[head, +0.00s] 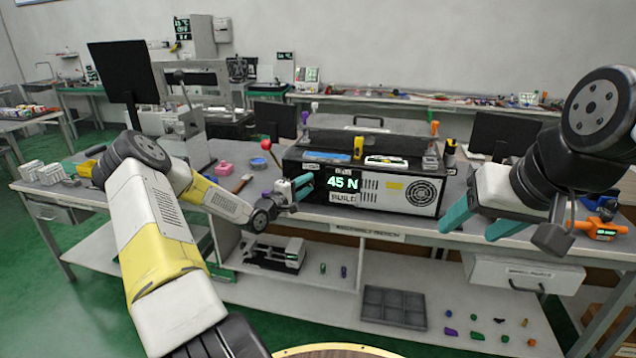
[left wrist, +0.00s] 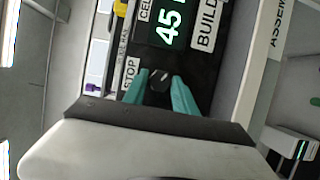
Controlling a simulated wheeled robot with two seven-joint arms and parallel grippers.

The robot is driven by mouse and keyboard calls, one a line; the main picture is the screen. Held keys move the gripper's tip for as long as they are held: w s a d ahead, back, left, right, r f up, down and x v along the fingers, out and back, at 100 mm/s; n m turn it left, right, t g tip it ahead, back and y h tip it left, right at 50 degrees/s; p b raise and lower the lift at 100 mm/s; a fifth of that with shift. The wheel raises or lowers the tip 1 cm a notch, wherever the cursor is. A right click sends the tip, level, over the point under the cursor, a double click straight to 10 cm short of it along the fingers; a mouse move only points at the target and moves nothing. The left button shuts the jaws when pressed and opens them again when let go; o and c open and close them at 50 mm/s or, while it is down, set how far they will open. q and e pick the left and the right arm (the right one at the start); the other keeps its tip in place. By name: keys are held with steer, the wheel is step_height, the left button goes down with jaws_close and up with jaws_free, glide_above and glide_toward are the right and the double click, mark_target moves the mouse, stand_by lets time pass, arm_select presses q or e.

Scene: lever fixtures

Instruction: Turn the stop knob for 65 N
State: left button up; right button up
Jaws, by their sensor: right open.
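The grey and black device (head: 400,185) stands on the bench, with a green display reading 45 N (head: 343,183) and a BUILD label below it. In the left wrist view, the small dark stop knob (left wrist: 159,84) sits beside the STOP label (left wrist: 130,73), with a light mark on its face. My left gripper (head: 303,187) is at the device's left front. Its two teal fingers (left wrist: 160,80) flank the knob; whether they touch it is unclear. In the head view the gripper hides the knob. My right gripper (head: 468,232) is open and empty at the bench's front edge, right of the device.
A red-balled lever (head: 266,145) stands left of the device. A monitor (head: 497,134) stands behind on the right. An orange tool (head: 597,228) lies at the right end.

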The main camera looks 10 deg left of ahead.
arm_select(q)
jaws_close()
steer(key=shift+m, duration=0.4)
steer(key=m+g+y, duration=0.1)
steer(key=m, duration=0.2)
steer(key=shift+r, duration=0.15)
steer(key=m+y, duration=0.1)
steer(key=m, duration=0.1)
steer(key=m+g+y, duration=0.1)
steer(key=m, duration=0.2)
steer(key=shift+d+r+y, duration=0.15)
steer(key=shift+d+y, duration=0.05)
steer(key=shift+y, duration=0.1)
steer(key=m+y, duration=0.1)
steer(key=m, duration=0.1)
steer(key=m+g+y, duration=0.1)
steer(key=m, duration=0.1)
steer(key=shift+d+y, duration=0.2)
steer(key=shift+y, duration=0.2)
steer(key=m+y, duration=0.2)
steer(key=shift+d+m, duration=0.1)
steer(key=shift+m, duration=0.2)
steer(key=shift+m+y, duration=0.6)
steer(key=shift+m, duration=0.4)
steer(key=shift+t, duration=0.3)
